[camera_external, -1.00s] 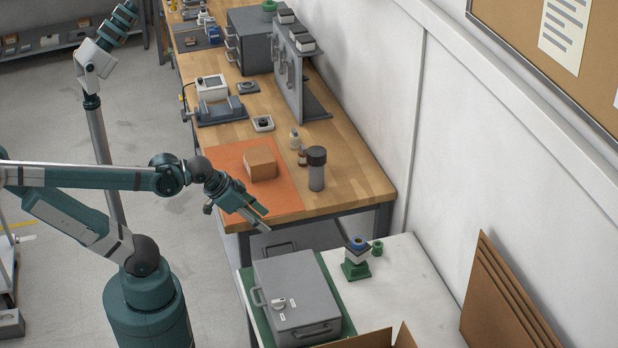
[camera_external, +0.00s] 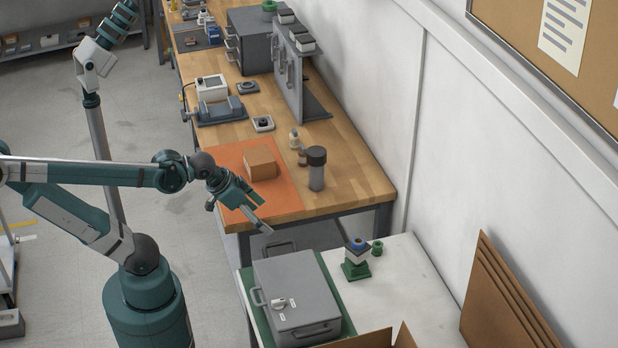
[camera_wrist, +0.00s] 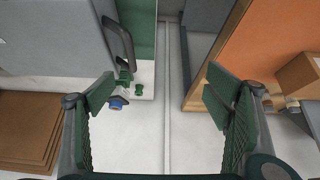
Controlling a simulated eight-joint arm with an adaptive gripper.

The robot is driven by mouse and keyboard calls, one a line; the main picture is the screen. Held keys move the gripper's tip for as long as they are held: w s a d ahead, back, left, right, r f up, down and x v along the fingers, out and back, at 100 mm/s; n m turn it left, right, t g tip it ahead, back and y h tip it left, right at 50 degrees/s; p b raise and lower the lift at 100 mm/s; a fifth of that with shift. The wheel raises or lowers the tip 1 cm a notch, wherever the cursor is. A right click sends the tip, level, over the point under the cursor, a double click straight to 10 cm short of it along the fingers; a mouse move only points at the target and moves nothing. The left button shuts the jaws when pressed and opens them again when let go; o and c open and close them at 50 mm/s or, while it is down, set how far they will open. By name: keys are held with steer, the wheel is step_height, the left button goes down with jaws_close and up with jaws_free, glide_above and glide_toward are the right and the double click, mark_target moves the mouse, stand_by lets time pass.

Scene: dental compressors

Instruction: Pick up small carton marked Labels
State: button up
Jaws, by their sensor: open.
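A small brown carton (camera_external: 261,162) sits on the orange mat (camera_external: 226,158) at the near end of the wooden bench. No lettering on it can be read. In the wrist view the carton (camera_wrist: 300,76) shows at the right edge, partly cut off, outside my fingers. My gripper (camera_external: 258,213) is open and empty. It hangs over the bench's near edge, in front of and below the carton in the external view, apart from it. In the wrist view the spread fingers of my gripper (camera_wrist: 160,92) have the gap between the two benches between them.
A dark-capped grey cylinder (camera_external: 316,172) and small bottles (camera_external: 296,140) stand right of the carton. A grey metal case (camera_external: 296,292) sits on the white nearer table (camera_external: 415,290), beside a green stand (camera_external: 356,262). Brown boards (camera_external: 505,300) lean at the right wall.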

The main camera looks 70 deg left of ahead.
steer(key=w+a+r+n+g+p, duration=0.2)
steer(key=w+a+r+n+p, duration=0.35)
steer(key=a, duration=0.35)
steer(key=n+g+p, duration=0.5)
steer(key=n+p, duration=0.7)
steer(key=p, duration=0.5)
glide_above(259, 155)
steer(key=f, duration=0.5)
steer(key=shift+w+d+f, duration=0.25)
steer(key=shift+w+d, duration=0.05)
steer(key=shift+s+a+f+n, duration=0.2)
steer(key=shift+a+f+n, duration=0.1)
steer(key=shift+a+n, duration=0.1)
steer(key=shift+f, duration=1.3)
steer(key=shift+f, duration=0.15)
